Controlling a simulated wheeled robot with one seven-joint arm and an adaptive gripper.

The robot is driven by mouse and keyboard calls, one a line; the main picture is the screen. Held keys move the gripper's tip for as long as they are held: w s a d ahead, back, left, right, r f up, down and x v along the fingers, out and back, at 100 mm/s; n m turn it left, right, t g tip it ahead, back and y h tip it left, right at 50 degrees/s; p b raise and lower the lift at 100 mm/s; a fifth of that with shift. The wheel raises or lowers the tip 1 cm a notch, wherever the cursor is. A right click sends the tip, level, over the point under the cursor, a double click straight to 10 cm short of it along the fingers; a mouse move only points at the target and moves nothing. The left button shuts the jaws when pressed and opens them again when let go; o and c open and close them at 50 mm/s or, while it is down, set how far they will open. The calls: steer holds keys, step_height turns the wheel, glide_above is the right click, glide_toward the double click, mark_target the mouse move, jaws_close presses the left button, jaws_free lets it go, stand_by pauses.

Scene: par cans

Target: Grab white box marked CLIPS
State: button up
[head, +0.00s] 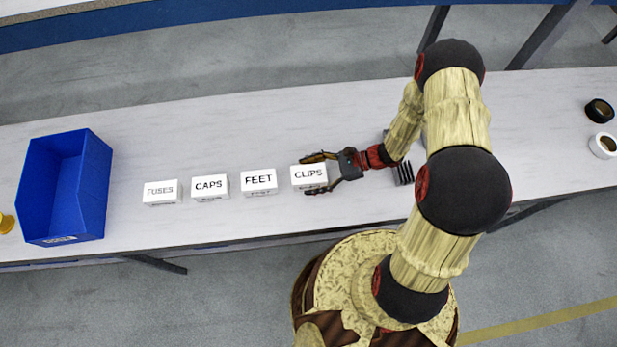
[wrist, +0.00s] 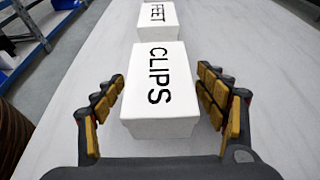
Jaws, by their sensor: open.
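The white box marked CLIPS (head: 309,176) stands on the white table, at the right end of a row of white boxes. My gripper (head: 319,173) is open around it, with one finger along its far side and one along its near side. In the wrist view the CLIPS box (wrist: 160,85) sits between the two open finger pads of my gripper (wrist: 163,97). A small gap shows on both sides, so the pads appear apart from the box. The box is upright on the table.
White boxes marked FEET (head: 259,181), CAPS (head: 209,187) and FUSES (head: 161,192) stand to the left, spaced apart. A blue bin (head: 88,190) is at the left end. A black roll (head: 599,110) and a white roll (head: 603,145) lie far right.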

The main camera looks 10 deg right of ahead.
steer(key=shift+a, duration=0.2)
steer(key=shift+c, duration=1)
steer(key=c, duration=1.1)
steer(key=shift+c, duration=0.2)
